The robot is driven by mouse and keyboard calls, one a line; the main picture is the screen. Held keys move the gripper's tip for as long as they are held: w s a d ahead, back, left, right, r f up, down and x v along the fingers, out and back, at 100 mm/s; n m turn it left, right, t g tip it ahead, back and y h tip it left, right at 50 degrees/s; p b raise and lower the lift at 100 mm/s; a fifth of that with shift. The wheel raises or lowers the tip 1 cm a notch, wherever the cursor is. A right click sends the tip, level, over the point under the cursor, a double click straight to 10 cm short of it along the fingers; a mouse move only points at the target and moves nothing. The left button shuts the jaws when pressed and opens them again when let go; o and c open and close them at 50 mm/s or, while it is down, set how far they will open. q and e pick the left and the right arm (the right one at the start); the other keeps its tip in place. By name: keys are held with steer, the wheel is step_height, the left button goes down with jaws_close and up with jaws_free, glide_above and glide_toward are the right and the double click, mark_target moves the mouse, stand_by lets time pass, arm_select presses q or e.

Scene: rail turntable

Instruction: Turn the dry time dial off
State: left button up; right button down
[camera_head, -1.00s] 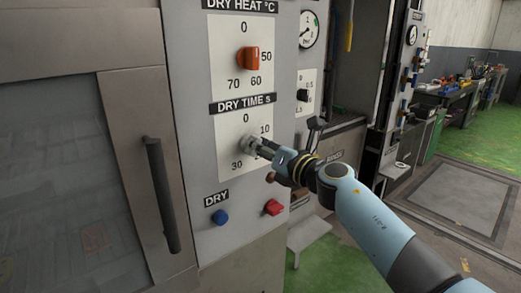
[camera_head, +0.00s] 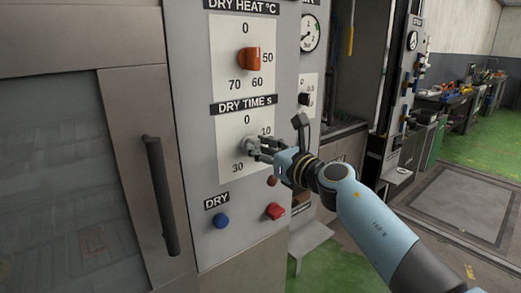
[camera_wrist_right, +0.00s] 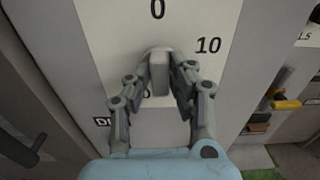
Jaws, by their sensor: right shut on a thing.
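The dry time dial (camera_head: 247,146) is a grey knob on a white plate (camera_head: 228,130) under the label DRY TIME S, with 0 above it, 10 at upper right and 30 at lower left. My right gripper (camera_head: 255,146) reaches it from the right and is shut on the knob. In the right wrist view the knob (camera_wrist_right: 160,72) stands between the two grey fingers (camera_wrist_right: 159,88), its ridge nearly upright below the 0. The fingers partly cover the knob, so its exact setting is hard to read. My left gripper is not in view.
An orange dry heat dial (camera_head: 249,59) sits above. A blue button (camera_head: 221,217) and a red switch (camera_head: 275,211) are below. A door handle (camera_head: 162,195) stands out at left. A gauge (camera_head: 311,33) and a black knob (camera_head: 304,99) are to the right.

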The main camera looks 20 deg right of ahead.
steer(key=shift+f, duration=0.15)
steer(key=c, duration=1.2)
jaws_free()
steer(key=v, duration=1.2)
